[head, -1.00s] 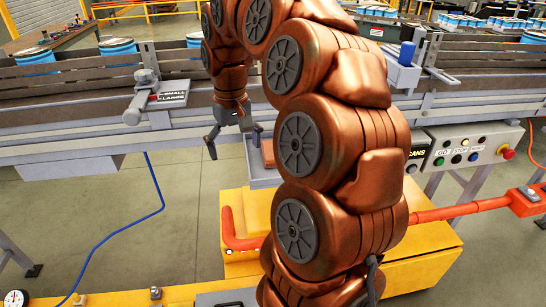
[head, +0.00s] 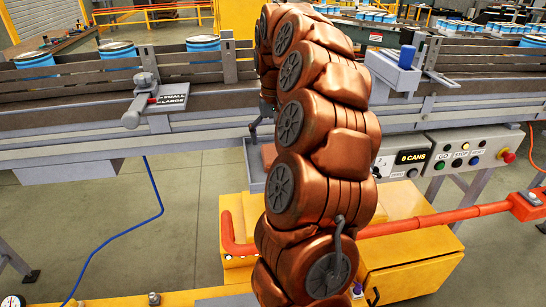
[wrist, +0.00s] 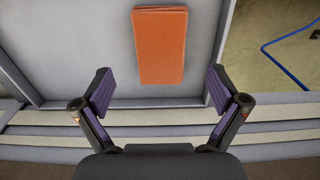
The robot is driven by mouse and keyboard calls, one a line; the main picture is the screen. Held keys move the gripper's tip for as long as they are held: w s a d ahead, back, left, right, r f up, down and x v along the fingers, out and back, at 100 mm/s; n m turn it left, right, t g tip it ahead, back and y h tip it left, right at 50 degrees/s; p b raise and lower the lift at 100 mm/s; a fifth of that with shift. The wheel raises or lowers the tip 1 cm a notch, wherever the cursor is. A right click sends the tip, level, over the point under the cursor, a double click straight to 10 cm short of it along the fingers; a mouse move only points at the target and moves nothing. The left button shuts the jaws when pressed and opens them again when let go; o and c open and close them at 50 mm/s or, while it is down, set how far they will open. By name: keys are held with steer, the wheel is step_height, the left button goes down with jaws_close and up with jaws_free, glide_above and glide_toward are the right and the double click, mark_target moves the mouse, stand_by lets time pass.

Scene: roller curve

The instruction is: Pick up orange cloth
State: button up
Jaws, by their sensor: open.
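The folded orange cloth (wrist: 160,46) lies flat in a shallow grey tray (wrist: 85,50), seen in the wrist view. In the head view only a part of the cloth (head: 269,153) shows, beside my arm. My gripper (wrist: 159,88) is open and empty. Its two fingers stand on either side of the near end of the cloth in the wrist view, with a gap on each side. In the head view my gripper is mostly hidden behind my arm, with a bit of it near the tray.
A conveyor with wooden side rails (head: 75,77) and blue cans (head: 117,50) runs behind the tray. A control panel (head: 465,147) is at right. An orange-red bar (head: 440,216) crosses in front. A blue hose (head: 158,195) hangs at left over open floor.

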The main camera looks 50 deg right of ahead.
mark_target(273, 153)
steer(key=shift+w+f+p, duration=0.1)
steer(key=shift+f+p, duration=0.7)
steer(key=shift+f, duration=1.75)
steer(key=c, duration=1.3)
steer(key=shift+r, duration=0.1)
steer(key=shift+r+b, duration=0.65)
steer(key=shift+r, duration=0.95)
steer(key=shift+a+r, duration=0.1)
steer(key=s+a+r+b, duration=0.1)
steer(key=s+a+b, duration=0.3)
steer(key=s, duration=1.1)
steer(key=shift+a+r, duration=0.2)
steer(key=shift+a, duration=0.4)
steer(key=shift+a, duration=0.1)
